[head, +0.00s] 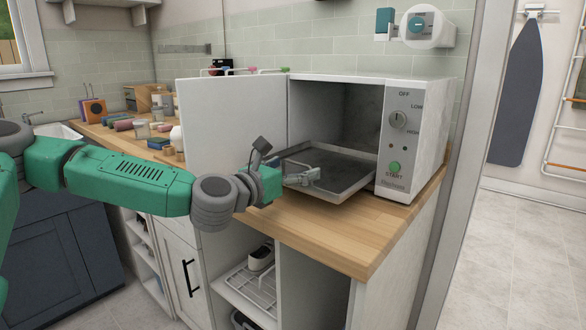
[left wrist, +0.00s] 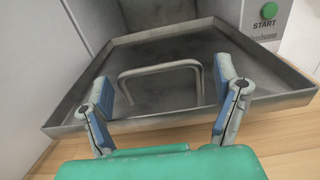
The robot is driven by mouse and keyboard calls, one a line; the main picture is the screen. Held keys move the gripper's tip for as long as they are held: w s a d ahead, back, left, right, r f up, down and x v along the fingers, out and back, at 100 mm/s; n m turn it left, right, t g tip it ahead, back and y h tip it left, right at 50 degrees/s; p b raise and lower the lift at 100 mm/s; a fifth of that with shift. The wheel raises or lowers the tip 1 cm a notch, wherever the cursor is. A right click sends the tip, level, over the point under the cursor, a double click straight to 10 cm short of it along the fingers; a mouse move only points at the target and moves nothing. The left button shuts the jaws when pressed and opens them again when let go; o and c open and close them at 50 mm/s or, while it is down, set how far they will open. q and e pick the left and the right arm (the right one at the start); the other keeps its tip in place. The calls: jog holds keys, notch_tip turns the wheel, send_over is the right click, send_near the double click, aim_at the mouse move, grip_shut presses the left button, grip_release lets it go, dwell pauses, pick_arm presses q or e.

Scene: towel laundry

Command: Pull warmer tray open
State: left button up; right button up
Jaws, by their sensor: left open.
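The white warmer (head: 416,150) stands on the wooden counter with its door (head: 230,115) swung open to the left. Its grey metal tray (head: 350,192) sticks partly out of the cavity over the counter. In the left wrist view the tray (left wrist: 270,80) fills the middle, with a U-shaped metal handle (left wrist: 160,70) on it. My left gripper (head: 302,172) is at the tray's left front. It also shows in the left wrist view (left wrist: 168,85), its fingers apart on either side of the handle; I cannot tell whether they touch it. My right gripper is out of view.
The wooden counter (head: 325,235) has a bare strip in front of the warmer. Bottles and rolled items (head: 125,125) lie to the left, behind the door. Open shelves with a wire rack (head: 252,288) are below. A dispenser (head: 420,27) hangs above the warmer.

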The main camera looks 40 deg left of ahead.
pick_arm(q)
jog(key=shift+s+r, duration=0.1)
jog(key=s, duration=0.6)
jog(key=shift+a, duration=0.4)
jog(key=shift+s, duration=0.6)
